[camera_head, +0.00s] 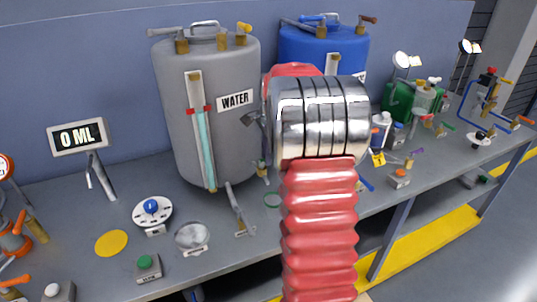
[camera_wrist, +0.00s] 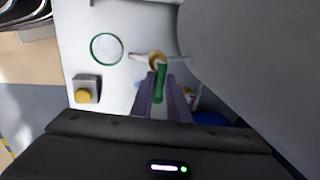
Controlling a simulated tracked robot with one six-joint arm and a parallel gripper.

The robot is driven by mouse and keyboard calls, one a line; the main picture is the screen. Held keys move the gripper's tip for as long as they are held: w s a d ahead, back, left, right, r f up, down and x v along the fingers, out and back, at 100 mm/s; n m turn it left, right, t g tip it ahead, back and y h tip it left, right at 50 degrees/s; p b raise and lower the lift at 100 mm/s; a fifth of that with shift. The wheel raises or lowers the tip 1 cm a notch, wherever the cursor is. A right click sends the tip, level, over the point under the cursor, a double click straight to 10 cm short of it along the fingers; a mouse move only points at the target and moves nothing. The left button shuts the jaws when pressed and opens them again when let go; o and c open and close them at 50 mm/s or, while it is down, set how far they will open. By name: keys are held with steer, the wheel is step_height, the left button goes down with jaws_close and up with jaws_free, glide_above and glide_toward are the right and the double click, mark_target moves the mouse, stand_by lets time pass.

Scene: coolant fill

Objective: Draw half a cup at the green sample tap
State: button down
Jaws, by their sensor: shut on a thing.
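In the wrist view, my gripper (camera_wrist: 161,88) has its two fingers closed around the green tap handle (camera_wrist: 160,83). The brass tap body (camera_wrist: 156,59) is just beyond the fingertips. A green ring (camera_wrist: 106,48) lies on the pale bench to the left of the tap. My arm hides the gripper and most of the tap in the head view. I cannot make out a cup. The display (camera_head: 77,136) reads 0 ML.
A grey box with a yellow button (camera_wrist: 86,91) sits left of the gripper. A blue tank (camera_head: 322,52) stands behind my arm. A round dial (camera_head: 152,211), a yellow disc (camera_head: 111,243) and a green-button box (camera_head: 147,267) are on the bench at left.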

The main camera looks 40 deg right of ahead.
steer(key=shift+s+m, duration=0.1)
steer(key=shift+m, duration=0.2)
steer(key=shift+s+a+m, duration=0.15)
steer(key=shift+a+m, duration=0.05)
steer(key=shift+m, duration=0.8)
steer(key=c, duration=1.7)
jaws_free()
steer(key=shift+r, duration=0.15)
steer(key=r, duration=0.4)
steer(key=s+r, duration=0.1)
steer(key=r, duration=0.3)
steer(key=s+a+r, duration=0.1)
steer(key=r, duration=0.4)
steer(key=shift+s+a+r, duration=0.1)
steer(key=shift+s, duration=0.05)
